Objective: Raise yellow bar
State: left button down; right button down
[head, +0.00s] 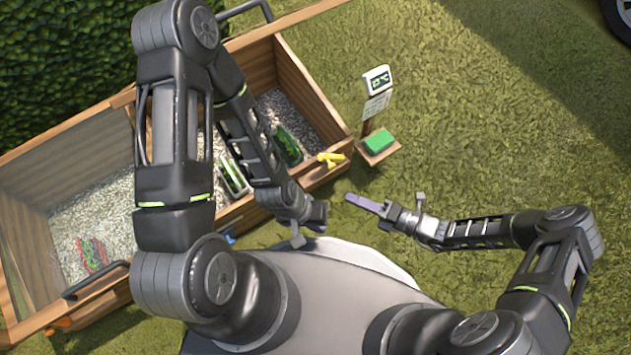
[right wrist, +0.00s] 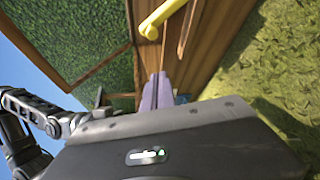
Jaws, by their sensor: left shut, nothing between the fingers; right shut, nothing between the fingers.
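The yellow bar (head: 331,158) is a short handle on the near right corner of the wooden box, in the head view. In the right wrist view the yellow bar (right wrist: 178,14) shows at the top, against the wooden side. My right gripper (head: 352,199) is shut and empty, its purple fingers pointing left, below and apart from the bar. Its shut fingers (right wrist: 157,90) also show in the right wrist view, below the bar. My left gripper (head: 300,236) is shut and empty beside the box's near side; its fingers are small and partly hidden.
The wooden box (head: 310,85) holds gravel and a few green packs (head: 287,146). A small sign post (head: 372,110) with a green block (head: 379,141) stands right of the bar. A hedge (head: 60,60) lies behind. Open grass (head: 480,140) is on the right.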

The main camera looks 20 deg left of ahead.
jog(key=shift+a, duration=0.1)
